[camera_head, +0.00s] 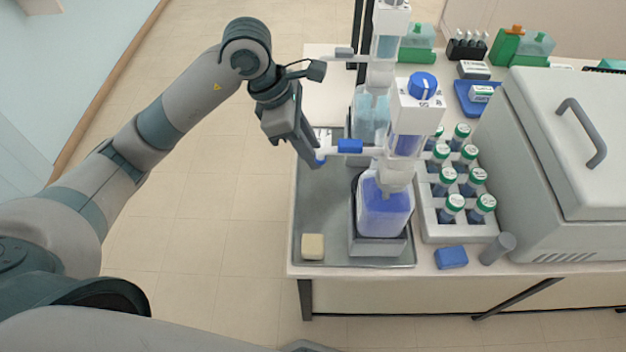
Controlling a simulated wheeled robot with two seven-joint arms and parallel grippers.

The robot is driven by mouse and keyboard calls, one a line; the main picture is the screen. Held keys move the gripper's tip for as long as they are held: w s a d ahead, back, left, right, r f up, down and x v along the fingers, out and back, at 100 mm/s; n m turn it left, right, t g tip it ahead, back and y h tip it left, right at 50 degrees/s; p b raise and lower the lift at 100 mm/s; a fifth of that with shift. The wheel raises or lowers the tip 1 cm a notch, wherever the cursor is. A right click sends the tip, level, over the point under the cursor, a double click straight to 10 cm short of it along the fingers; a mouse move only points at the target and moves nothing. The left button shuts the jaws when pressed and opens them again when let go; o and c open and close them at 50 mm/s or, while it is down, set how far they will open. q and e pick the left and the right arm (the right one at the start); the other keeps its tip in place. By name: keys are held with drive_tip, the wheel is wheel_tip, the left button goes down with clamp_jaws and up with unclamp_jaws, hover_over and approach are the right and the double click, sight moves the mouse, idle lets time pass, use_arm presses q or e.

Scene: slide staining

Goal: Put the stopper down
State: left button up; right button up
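My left gripper (316,158) reaches in from the left, pointing down over the grey tray (323,205). The front dispenser (418,105) has a blue knob on top and stands over a square bottle of blue liquid (385,208). A small cream block (313,247) lies in the tray's front left corner. My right gripper is not in view.
A white rack (458,233) of green-capped bottles stands right of the tray. A blue block (451,258) and a grey cylinder (497,249) are near the front edge. A large white lidded machine (560,150) fills the right. The tray's left strip is mostly clear.

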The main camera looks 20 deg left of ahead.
use_arm(q)
wheel_tip(320, 180, down, 5)
drive_tip(key=shift+p, duration=0.7)
drive_tip(key=shift+f, duration=0.5)
drive_tip(key=shift+f+p, duration=0.65)
drive_tip(key=shift+f, duration=0.95)
